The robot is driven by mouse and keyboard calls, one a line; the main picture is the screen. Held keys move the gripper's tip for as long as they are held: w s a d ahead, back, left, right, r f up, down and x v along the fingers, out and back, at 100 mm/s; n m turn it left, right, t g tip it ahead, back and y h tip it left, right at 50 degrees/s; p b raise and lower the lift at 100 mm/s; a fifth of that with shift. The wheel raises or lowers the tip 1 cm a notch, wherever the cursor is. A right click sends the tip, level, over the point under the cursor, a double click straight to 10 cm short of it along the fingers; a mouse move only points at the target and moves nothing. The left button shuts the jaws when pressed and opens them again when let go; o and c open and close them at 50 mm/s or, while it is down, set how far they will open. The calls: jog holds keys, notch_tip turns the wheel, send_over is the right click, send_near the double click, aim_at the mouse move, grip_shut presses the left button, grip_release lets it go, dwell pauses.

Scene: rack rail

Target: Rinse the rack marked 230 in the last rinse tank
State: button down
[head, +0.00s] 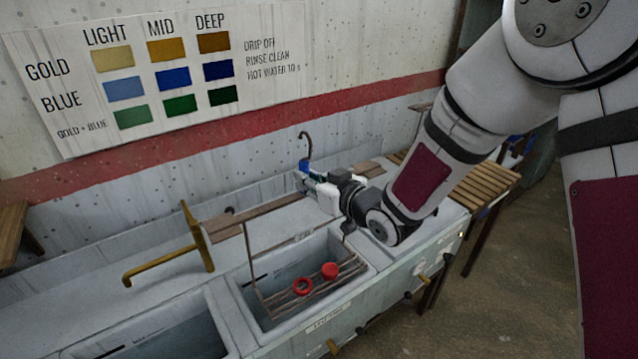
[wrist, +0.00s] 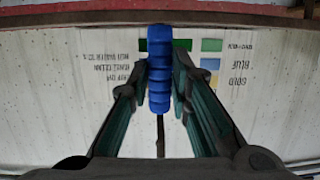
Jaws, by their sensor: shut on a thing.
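My gripper (head: 314,180) is shut on a ribbed blue grip (head: 305,166), with a dark hook curving above it. The wrist view shows the blue grip (wrist: 160,75) upright between both fingers. The grip appears to belong to a rack with a long wooden bar (head: 265,213), thin side wires and lower rods (head: 318,287) carrying two red pieces (head: 330,270). The lower rods show within the opening of a rinse tank (head: 375,262); whether they touch its bottom I cannot tell. The tank's front label (head: 328,316) is too blurred to read surely, and no 230 mark is legible.
Another tank (head: 165,340) lies at the lower left, with a brass tap (head: 170,262) behind. A slatted wooden rack stand (head: 485,185) is at the right. A colour chart (head: 160,75) hangs on the wall. Taps stick out along the tank fronts.

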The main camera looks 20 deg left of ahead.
jog(key=b+x, duration=0.2)
jog(key=x, duration=0.4)
jog(key=shift+w+a+f, duration=0.2)
jog(key=shift+w+f, duration=0.05)
jog(key=shift+w, duration=0.05)
jog(key=c, duration=2)
grip_release()
jog(key=shift+f+b, duration=0.3)
jog(key=shift+f, duration=0.05)
jog(key=shift+r, duration=0.1)
grip_shut()
jog(key=shift+d, duration=0.1)
jog(key=shift+s+d, duration=0.2)
